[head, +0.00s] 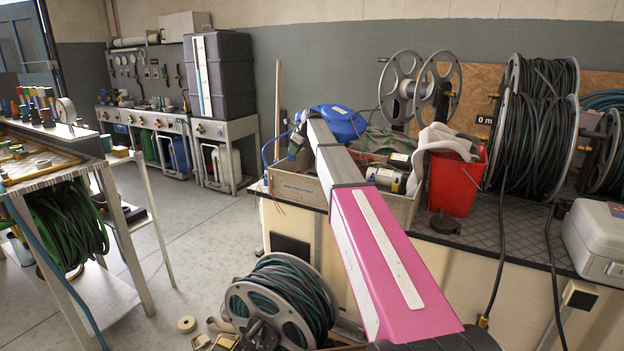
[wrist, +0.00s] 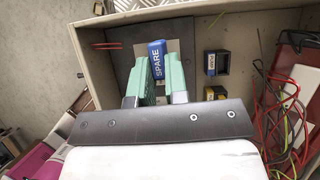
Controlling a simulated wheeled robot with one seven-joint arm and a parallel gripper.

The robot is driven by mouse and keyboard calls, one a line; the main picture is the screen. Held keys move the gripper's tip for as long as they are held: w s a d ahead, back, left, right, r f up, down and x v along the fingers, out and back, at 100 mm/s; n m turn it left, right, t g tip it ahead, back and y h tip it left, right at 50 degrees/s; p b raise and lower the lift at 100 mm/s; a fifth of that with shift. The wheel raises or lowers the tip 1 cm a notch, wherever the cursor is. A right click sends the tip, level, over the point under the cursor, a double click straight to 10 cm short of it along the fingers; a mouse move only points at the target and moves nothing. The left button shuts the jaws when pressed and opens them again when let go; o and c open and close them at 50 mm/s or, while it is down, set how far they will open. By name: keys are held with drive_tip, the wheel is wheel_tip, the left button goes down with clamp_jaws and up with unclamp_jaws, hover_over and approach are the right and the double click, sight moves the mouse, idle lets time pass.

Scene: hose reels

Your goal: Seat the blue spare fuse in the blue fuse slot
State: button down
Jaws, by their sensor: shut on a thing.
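In the wrist view my gripper (wrist: 158,72) has its two green fingers shut on the blue spare fuse (wrist: 157,50), whose label reads SPARE. The fuse is over a dark grey panel inside an open box (wrist: 92,62). I cannot tell whether its lower end touches anything. The blue fuse slot (wrist: 217,62) is a small dark square holder with a blue label, to the right of the fuse and apart from it. In the head view my arm reaches over the box (head: 297,187) on the bench; the fuse and slot cannot be made out there.
A yellow-marked holder (wrist: 215,92) sits just below the blue slot. Loose red and yellow-green wires (wrist: 285,105) lie along the box's right side. In the head view a red bucket (head: 455,180) and a blue rounded object (head: 342,122) stand close to the box.

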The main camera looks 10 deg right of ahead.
drive_tip(key=shift+w+d+f, duration=0.1)
drive_tip(key=shift+d, duration=0.1)
drive_tip(key=w+d+f, duration=0.2)
drive_tip(key=d, duration=0.1)
drive_tip(key=w+d+f, duration=0.2)
drive_tip(key=d, duration=0.1)
drive_tip(key=w+d+f, duration=0.1)
drive_tip(key=d+f, duration=0.1)
drive_tip(key=d, duration=0.1)
drive_tip(key=shift+w+d+f, duration=0.3)
drive_tip(key=shift+w+f, duration=0.1)
drive_tip(key=shift+f, duration=2)
drive_tip(key=shift+f, duration=0.15)
drive_tip(key=c, duration=1.1)
unclamp_jaws()
drive_tip(key=shift+c, duration=0.2)
drive_tip(key=v, duration=1.2)
drive_tip(key=shift+s, duration=0.2)
drive_tip(key=shift+d, duration=0.1)
